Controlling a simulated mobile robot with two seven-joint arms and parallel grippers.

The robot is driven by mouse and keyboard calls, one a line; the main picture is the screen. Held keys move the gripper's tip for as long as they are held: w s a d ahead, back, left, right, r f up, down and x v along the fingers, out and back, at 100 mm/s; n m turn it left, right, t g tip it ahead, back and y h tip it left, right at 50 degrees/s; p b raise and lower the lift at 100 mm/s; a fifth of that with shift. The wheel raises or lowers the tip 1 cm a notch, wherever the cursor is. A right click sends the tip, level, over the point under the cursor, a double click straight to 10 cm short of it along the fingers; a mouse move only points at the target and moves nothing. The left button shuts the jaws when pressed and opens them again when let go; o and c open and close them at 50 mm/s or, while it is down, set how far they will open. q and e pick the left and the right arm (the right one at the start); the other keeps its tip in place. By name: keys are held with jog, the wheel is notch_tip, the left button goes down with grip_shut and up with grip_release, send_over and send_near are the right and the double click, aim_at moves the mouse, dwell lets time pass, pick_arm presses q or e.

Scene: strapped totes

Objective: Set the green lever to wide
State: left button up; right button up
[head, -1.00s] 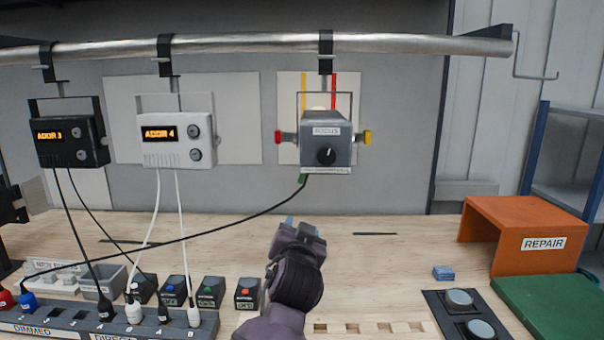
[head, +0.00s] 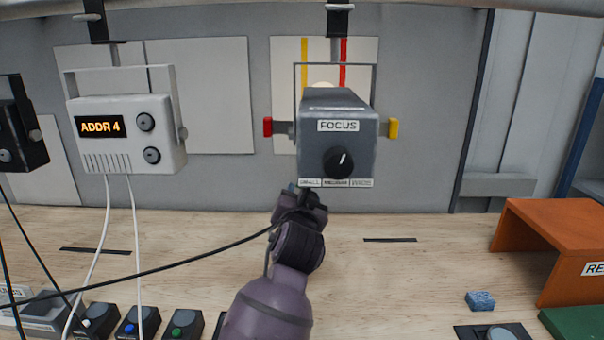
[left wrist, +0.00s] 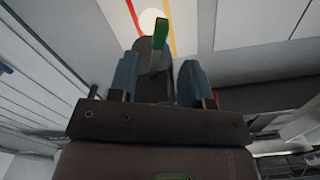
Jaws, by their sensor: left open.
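The green lever (left wrist: 160,36) shows in the left wrist view, sticking out from the underside of a dark lamp body. It is hidden in the head view. The grey lamp (head: 337,135) labelled FOCUS hangs from the rail, with a black knob (head: 338,162) on its face and a strip of small labels (head: 336,183) along its lower edge. My left gripper (head: 301,196) is just below the lamp's lower left edge. In the left wrist view its two blue fingers (left wrist: 157,80) are apart, with the lever between and beyond them; I see no contact. My right gripper is not in view.
A red tab (head: 267,126) and a yellow tab (head: 393,128) stick out from the lamp's sides. A black cable (head: 190,262) runs left from near my gripper. A white ADDR 4 unit (head: 125,135) hangs at left. An orange stand (head: 545,235) and blue block (head: 480,300) are at right.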

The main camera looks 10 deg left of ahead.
pick_arm(q)
jog(key=w+a, duration=0.2)
jog(key=w, duration=0.7)
jog(key=shift+w, duration=0.4)
jog(key=shift+c, duration=0.3)
grip_shut()
